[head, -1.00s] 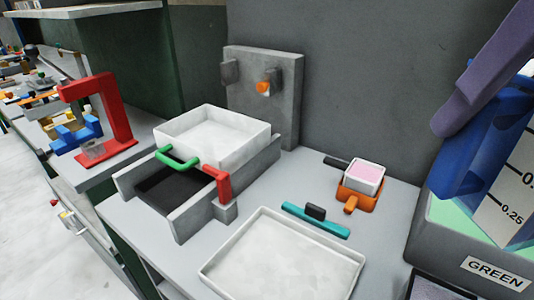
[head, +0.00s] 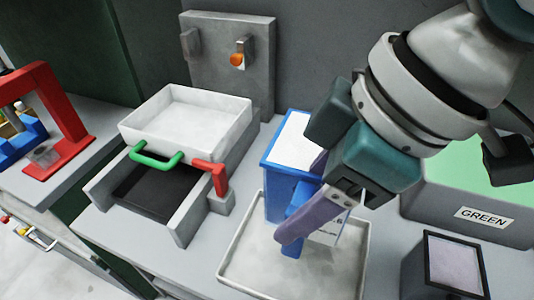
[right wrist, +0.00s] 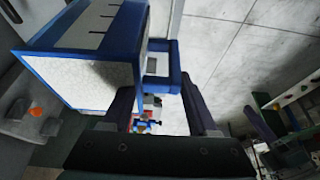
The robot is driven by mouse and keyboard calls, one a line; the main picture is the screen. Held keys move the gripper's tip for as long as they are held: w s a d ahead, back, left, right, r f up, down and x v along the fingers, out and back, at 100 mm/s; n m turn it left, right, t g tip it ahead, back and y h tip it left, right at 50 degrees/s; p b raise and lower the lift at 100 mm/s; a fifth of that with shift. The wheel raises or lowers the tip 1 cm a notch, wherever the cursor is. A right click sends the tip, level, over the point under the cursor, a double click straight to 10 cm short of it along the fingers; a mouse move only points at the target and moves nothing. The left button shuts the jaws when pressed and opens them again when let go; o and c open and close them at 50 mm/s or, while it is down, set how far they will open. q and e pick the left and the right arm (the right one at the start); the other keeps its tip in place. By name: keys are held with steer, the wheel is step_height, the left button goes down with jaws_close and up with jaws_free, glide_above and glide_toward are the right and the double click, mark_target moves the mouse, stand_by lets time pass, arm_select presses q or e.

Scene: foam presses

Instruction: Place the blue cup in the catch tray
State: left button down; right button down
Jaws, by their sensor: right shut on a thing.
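The blue cup (head: 268,190), a square blue-edged container with a white top face, is upright at the back of the white shallow tray (head: 232,262), which I take as the catch tray. I cannot tell whether the cup's base touches the tray floor. My right gripper (head: 302,222) is shut on the cup's blue handle. In the right wrist view the cup (right wrist: 85,75) fills the upper left, with its handle between the fingers of the right gripper (right wrist: 160,98). The right gripper and arm hide part of the cup and tray. My left gripper is out of view.
A white tray with a green handle (head: 185,120) sits on a grey press stand left of the cup. A red press frame (head: 75,115) stands far left. A grey bin labelled GREEN (head: 480,218) and a dark-rimmed box (head: 452,265) stand on the right.

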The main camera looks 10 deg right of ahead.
step_height(320, 180, down, 17)
steer(key=b, duration=0.2)
steer(key=shift+b, duration=0.35)
steer(key=shift+f, duration=0.15)
steer(key=shift+f, duration=0.15)
steer(key=shift+c, duration=0.9)
jaws_free()
